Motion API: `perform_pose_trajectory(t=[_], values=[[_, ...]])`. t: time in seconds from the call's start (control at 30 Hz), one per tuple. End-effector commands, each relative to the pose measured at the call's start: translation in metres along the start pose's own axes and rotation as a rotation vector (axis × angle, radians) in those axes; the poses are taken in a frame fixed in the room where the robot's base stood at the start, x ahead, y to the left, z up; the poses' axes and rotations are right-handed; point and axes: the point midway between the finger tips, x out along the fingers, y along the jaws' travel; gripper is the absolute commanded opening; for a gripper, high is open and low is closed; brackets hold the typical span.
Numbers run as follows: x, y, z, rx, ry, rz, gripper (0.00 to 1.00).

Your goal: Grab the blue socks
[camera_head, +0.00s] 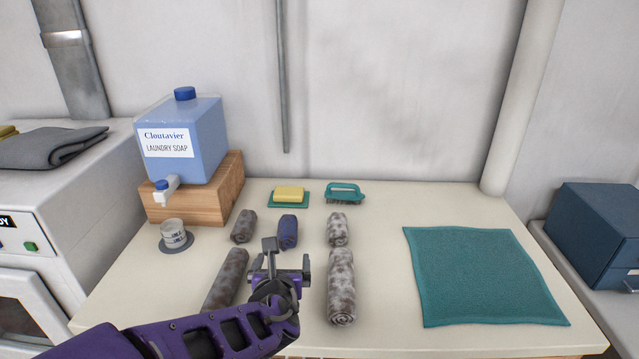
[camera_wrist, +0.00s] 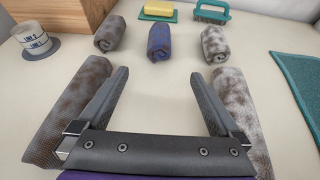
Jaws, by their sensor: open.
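The blue socks (camera_head: 288,230) are a small rolled bundle, blue with brownish patches, lying on the cream table between a brown-grey roll and a whitish mottled roll. In the wrist view the blue roll (camera_wrist: 162,42) is ahead of my gripper, roughly centred between the finger lines and beyond the tips. My gripper (camera_head: 277,262) is open and empty, just in front of the blue roll in the head view. It also shows in the wrist view (camera_wrist: 158,78), its two fingers apart with bare table between them. The arm partly hides the table in front.
Small rolls, brown-grey (camera_head: 244,226) and mottled (camera_head: 338,230), flank the blue one. Longer rolls, brown (camera_head: 225,280) and mottled (camera_head: 341,287), lie either side of my gripper. A sponge (camera_head: 289,194), brush (camera_head: 345,193), cup (camera_head: 173,233) and soap jug (camera_head: 185,140) stand around; a teal towel (camera_head: 480,276) lies right.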

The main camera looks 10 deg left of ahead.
Motion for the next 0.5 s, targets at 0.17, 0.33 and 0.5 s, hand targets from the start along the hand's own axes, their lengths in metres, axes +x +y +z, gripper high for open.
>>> perform_pose_trajectory(t=[0.17,0.33,0.5], values=[[0.011,0.002,0.004,-0.036,-0.027,0.002,1.00],[0.038,0.002,0.003,-0.034,-0.025,0.001,1.00],[0.066,0.001,0.004,-0.033,-0.025,0.000,1.00]])
